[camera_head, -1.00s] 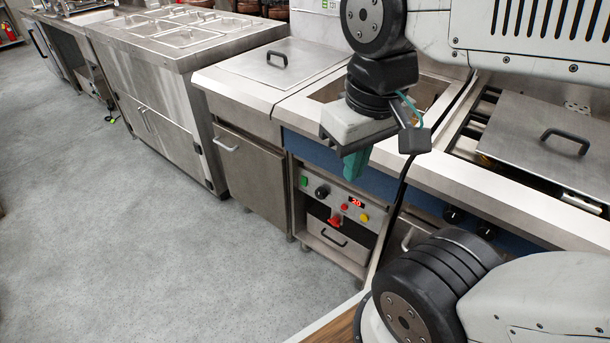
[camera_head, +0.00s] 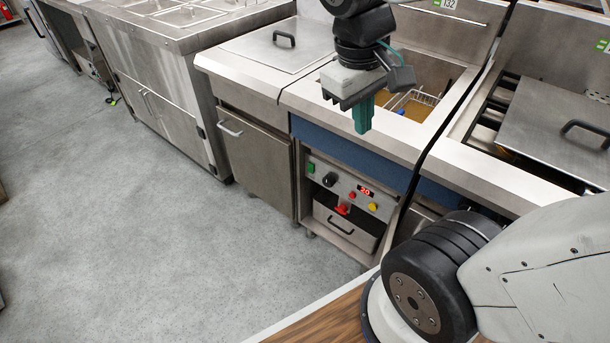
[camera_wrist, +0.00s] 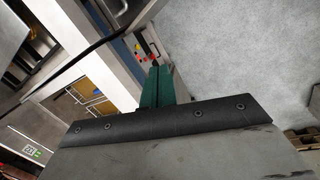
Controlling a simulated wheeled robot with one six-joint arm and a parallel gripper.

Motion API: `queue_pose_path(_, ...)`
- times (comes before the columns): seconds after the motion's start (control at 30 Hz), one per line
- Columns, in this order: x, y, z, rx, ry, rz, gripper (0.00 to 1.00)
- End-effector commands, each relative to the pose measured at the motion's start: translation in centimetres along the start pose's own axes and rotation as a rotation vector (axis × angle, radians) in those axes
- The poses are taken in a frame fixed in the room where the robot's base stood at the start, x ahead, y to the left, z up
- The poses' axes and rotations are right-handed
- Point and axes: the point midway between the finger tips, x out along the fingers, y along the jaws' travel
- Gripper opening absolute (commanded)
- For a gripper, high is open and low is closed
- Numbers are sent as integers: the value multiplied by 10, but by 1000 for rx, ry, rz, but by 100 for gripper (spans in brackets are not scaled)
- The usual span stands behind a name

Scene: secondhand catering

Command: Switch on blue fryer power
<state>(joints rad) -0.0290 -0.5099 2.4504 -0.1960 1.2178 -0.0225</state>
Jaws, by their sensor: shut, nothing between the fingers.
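The blue fryer (camera_head: 350,155) has a blue band under its steel top and an oil well with a wire basket (camera_head: 415,97). Its control panel (camera_head: 345,185) sits below the band. On the panel are a green switch (camera_head: 311,167), a black knob (camera_head: 329,180), a lit red display (camera_head: 366,191), a red button, a yellow button (camera_head: 373,207) and a red handle (camera_head: 342,209). My gripper (camera_head: 363,118) has teal fingers, shut and empty, pointing down in front of the fryer's top edge, above the panel. In the wrist view the fingers (camera_wrist: 157,88) partly cover the panel (camera_wrist: 146,48).
A steel unit with a lidded top (camera_head: 255,90) stands left of the fryer. Another unit with a flat lid (camera_head: 555,125) stands to its right. A long steel counter (camera_head: 165,60) runs further left. The grey floor (camera_head: 150,220) in front is clear.

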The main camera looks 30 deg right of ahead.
Motion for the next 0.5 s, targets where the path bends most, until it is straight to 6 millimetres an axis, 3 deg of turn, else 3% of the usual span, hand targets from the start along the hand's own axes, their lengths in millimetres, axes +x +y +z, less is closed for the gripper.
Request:
queue_pose_path(0.27,30,31,-84,-218,-164,210,0)
queue_pose_path(0.5,74,46,-161,-431,-285,380,0)
